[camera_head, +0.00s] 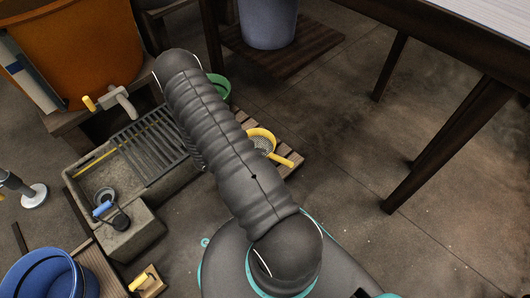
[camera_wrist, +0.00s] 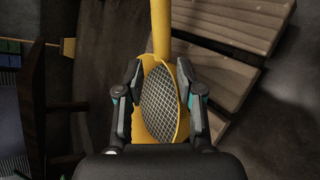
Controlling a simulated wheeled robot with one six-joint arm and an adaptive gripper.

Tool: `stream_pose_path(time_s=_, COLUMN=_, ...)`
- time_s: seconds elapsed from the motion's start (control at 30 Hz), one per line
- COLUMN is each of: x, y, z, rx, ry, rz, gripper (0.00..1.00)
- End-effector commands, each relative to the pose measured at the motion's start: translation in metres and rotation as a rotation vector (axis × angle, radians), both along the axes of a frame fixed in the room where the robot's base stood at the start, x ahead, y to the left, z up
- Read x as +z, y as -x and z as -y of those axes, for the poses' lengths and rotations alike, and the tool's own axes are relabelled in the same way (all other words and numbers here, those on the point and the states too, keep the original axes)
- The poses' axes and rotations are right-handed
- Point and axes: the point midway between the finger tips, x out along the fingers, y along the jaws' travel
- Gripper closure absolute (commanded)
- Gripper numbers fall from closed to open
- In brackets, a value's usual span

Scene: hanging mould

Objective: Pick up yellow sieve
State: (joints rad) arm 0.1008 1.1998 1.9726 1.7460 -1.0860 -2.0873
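The yellow sieve (camera_head: 261,137) shows beside my arm in the head view, its round mesh bowl and short yellow handle over a wooden slatted pallet. In the wrist view, the sieve (camera_wrist: 160,88) lies between my fingers, its handle pointing to the top of the picture and its mesh seen at a slant. My gripper (camera_wrist: 159,69) has its two fingers apart, one on each side of the bowl near the rim. I cannot tell whether the fingertips touch it. My gripper is hidden behind my arm in the head view.
A wooden pallet (camera_wrist: 225,60) lies under and beside the sieve. A stone sink (camera_head: 95,199) with a rack stands left of my arm. A green bowl (camera_head: 218,88) is just behind the arm. A dark table (camera_head: 465,45) is at right; floor before it is clear.

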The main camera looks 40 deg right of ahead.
Motion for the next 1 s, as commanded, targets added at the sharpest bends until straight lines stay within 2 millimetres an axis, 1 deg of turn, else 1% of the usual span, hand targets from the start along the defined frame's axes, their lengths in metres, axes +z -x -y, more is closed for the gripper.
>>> stream_pose_path(time_s=0.03, x=-0.004, y=0.002, z=0.006, rx=-0.002, ry=0.000, rz=0.000, gripper=0.63)
stream_pose_path(time_s=0.1, x=-0.007, y=0.004, z=0.012, rx=-0.002, ry=0.000, rz=0.001, gripper=0.63)
stream_pose_path(time_s=0.33, x=-0.013, y=0.009, z=0.023, rx=-0.002, ry=0.000, rz=0.001, gripper=0.63)
stream_pose_path(time_s=0.5, x=-0.025, y=0.021, z=0.042, rx=-0.003, ry=0.000, rz=0.001, gripper=0.63)
stream_pose_path(time_s=0.63, x=-0.031, y=0.024, z=0.055, rx=-0.002, ry=0.000, rz=0.003, gripper=0.63)
stream_pose_path(time_s=0.77, x=-0.033, y=0.025, z=0.060, rx=0.001, ry=0.000, rz=0.003, gripper=0.63)
stream_pose_path(time_s=0.97, x=-0.032, y=0.025, z=0.060, rx=0.001, ry=0.000, rz=0.003, gripper=0.63)
stream_pose_path(time_s=1.0, x=-0.032, y=0.025, z=0.060, rx=0.001, ry=0.000, rz=0.003, gripper=0.70)
